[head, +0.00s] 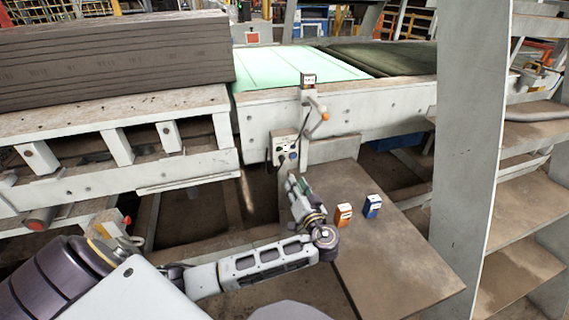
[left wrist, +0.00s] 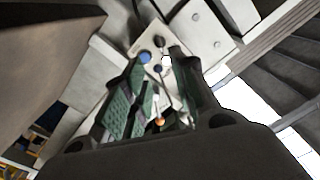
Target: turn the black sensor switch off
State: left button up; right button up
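A pale switch panel (head: 285,147) is fixed to the front of the conveyor frame; it also shows in the left wrist view (left wrist: 150,40). It carries a black knob (left wrist: 158,42), a blue knob (left wrist: 144,57) and a smaller dark round part (left wrist: 157,68). Which black part is the sensor switch, and its setting, I cannot tell. My left gripper (head: 292,181) is just below the panel in the head view. In the left wrist view its green-padded fingers (left wrist: 156,62) are apart, with the panel seen between them. Nothing is held. My right gripper is not in view.
A sensor bracket with an orange tip (head: 325,117) stands above the panel, with a dark cable nearby. An orange box (head: 343,215) and a blue box (head: 372,206) stand on a brown board (head: 395,260). A pale upright post (head: 468,130) rises at the right.

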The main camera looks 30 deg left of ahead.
aim_at(282, 160)
pick_arm(q)
jog(key=x, duration=1.3)
jog(key=shift+a, duration=0.15)
grip_shut()
